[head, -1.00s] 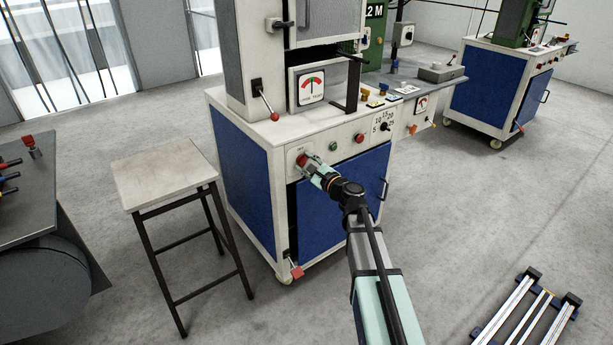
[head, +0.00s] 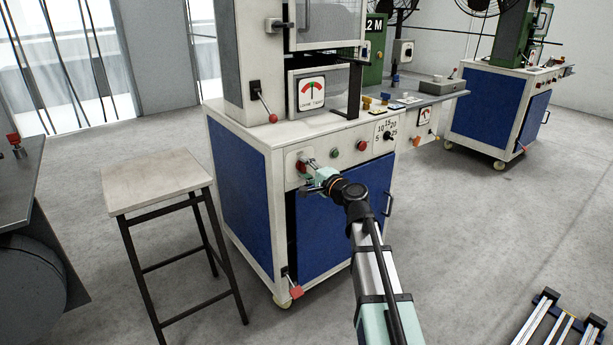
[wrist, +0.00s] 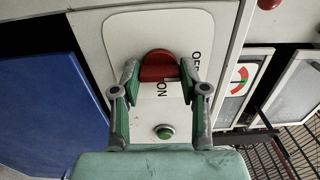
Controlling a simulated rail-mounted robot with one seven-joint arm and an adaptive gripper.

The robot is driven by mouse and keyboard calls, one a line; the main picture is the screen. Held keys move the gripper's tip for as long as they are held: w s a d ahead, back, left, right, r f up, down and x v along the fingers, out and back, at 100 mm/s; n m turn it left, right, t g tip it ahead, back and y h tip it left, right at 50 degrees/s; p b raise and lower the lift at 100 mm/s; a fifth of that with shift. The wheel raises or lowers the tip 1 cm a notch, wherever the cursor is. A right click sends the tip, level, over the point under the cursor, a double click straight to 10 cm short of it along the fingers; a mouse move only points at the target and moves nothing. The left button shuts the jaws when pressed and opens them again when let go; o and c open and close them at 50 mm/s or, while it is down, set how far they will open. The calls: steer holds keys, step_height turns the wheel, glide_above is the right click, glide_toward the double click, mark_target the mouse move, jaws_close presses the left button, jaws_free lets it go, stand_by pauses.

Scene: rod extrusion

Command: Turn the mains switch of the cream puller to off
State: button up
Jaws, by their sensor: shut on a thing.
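The cream puller (head: 230,120) is a cream cabinet with blue panels, in the middle of the head view. Its red mains switch (wrist: 158,66) sits on a white plate (wrist: 120,35) marked OFF and ON in the wrist view. In the head view the switch (head: 301,166) is at the front panel's left end, partly hidden by my gripper. My gripper (wrist: 160,75) is shut on the red switch, with one finger on each side of it. The switch's exact angle is hard to tell, as the fingers cover its sides.
A green button (wrist: 163,132) lies close to the switch plate. A stool (head: 157,185) stands left of the cabinet. A red-handled lever (head: 296,291) sticks out low at the cabinet's front corner.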

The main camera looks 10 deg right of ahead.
stand_by(0.4)
steer(key=o, duration=1.1)
steer(key=shift+o, duration=0.2)
steer(key=v, duration=1.2)
